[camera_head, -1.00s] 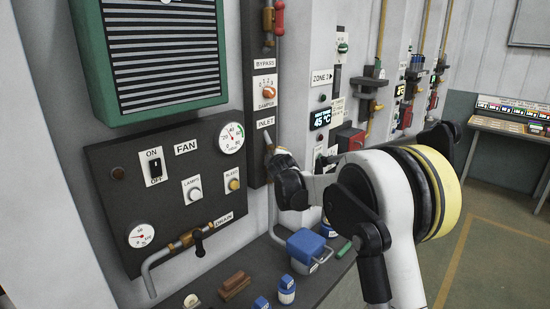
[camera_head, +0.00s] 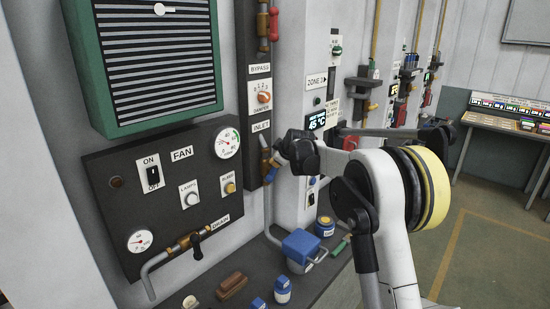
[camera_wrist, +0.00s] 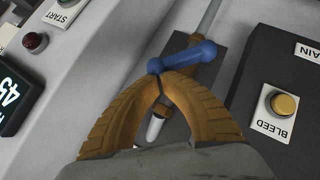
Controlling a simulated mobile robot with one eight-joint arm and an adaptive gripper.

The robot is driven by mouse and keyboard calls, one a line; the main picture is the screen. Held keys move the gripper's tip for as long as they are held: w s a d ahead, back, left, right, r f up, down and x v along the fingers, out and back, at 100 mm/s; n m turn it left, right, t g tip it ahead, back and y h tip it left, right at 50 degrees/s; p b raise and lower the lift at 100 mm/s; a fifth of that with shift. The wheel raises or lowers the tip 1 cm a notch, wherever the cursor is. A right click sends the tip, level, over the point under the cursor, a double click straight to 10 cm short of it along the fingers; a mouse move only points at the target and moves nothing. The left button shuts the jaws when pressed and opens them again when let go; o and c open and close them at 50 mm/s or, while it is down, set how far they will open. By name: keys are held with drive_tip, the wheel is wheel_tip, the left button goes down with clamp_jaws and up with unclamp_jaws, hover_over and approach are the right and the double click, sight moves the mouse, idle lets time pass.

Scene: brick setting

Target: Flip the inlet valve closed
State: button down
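The inlet valve (camera_head: 265,146) sits on a pipe below the INLET label (camera_head: 261,127) on the dark panel strip. Its blue lever handle (camera_wrist: 185,57) lies slantwise across the pipe in the wrist view, and a bit of blue also shows under my gripper in the head view. My gripper (camera_wrist: 159,80) has its brown, ridged fingers drawn together at the tips. The fingertips are at the near end of the blue handle, touching or almost touching it. The handle seems to lie beyond the tips rather than between them. The fingers hide part of the valve body.
The BLEED button (camera_wrist: 284,104) stands out from the fan panel (camera_head: 115,207) beside the valve. A drain valve (camera_head: 190,240) is lower left. The temperature display (camera_head: 317,121) is right of the valve.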

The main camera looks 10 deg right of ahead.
drive_tip(key=shift+w+d+f+m+g+y+p, duration=0.1)
drive_tip(key=shift+w+d+m+g+y+p, duration=0.2)
drive_tip(key=shift+m+g+y+p, duration=0.2)
drive_tip(key=shift+w+d+f+m+g+y+p, duration=0.1)
drive_tip(key=shift+w+d+m+g+y+p, duration=0.1)
drive_tip(key=shift+d+m+g+y+p, duration=0.25)
drive_tip(key=shift+w+d+f+m+g+y+p, duration=0.25)
drive_tip(key=shift+f+m+g+y+p, duration=0.15)
drive_tip(key=shift+g+y, duration=0.3)
drive_tip(key=shift+w+d+f, duration=0.1)
drive_tip(key=shift+f, duration=0.1)
idle(0.6)
